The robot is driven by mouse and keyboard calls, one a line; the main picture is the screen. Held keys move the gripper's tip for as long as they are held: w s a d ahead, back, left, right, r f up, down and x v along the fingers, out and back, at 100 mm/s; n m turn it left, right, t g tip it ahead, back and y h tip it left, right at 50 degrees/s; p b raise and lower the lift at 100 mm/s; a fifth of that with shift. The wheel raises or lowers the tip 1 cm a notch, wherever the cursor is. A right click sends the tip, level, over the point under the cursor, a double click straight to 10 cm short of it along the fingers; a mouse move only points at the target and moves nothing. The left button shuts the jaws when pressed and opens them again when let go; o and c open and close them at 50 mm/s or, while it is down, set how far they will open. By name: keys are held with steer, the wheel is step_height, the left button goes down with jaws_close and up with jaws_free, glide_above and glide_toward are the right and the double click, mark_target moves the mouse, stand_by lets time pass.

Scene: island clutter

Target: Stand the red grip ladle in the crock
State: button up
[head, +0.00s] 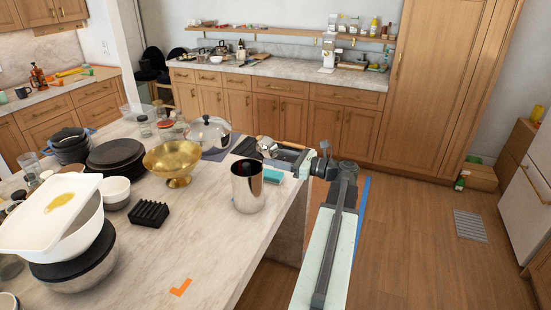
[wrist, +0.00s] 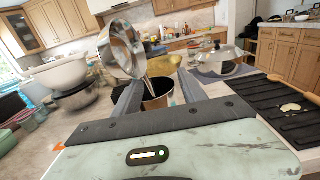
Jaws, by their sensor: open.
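The crock (head: 248,190) is a shiny metal cylinder standing upright near the island's right edge. In the wrist view it shows beyond my fingers (wrist: 157,101). The ladle's round metal bowl (wrist: 122,49) is up high at left in the wrist view, close to the camera. Its thin shaft appears to run down to the crock's mouth; the red grip is not visible, so I cannot tell how deep it sits. My gripper (wrist: 159,79) is open, its fingers on either side of the shaft in the picture. I see no contact. In the head view my arm reaches in from the right.
A gold bowl (head: 172,160) and a black slotted rack (head: 149,214) stand left of the crock. A lidded pan (head: 209,132) is behind. A teal block (head: 273,176) lies close at the crock's right. White bowls crowd the left. The marble front near the orange mark (head: 180,287) is clear.

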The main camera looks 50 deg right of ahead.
stand_by(0.5)
step_height(320, 180, up, 5)
steer(key=p, duration=0.5)
stand_by(0.6)
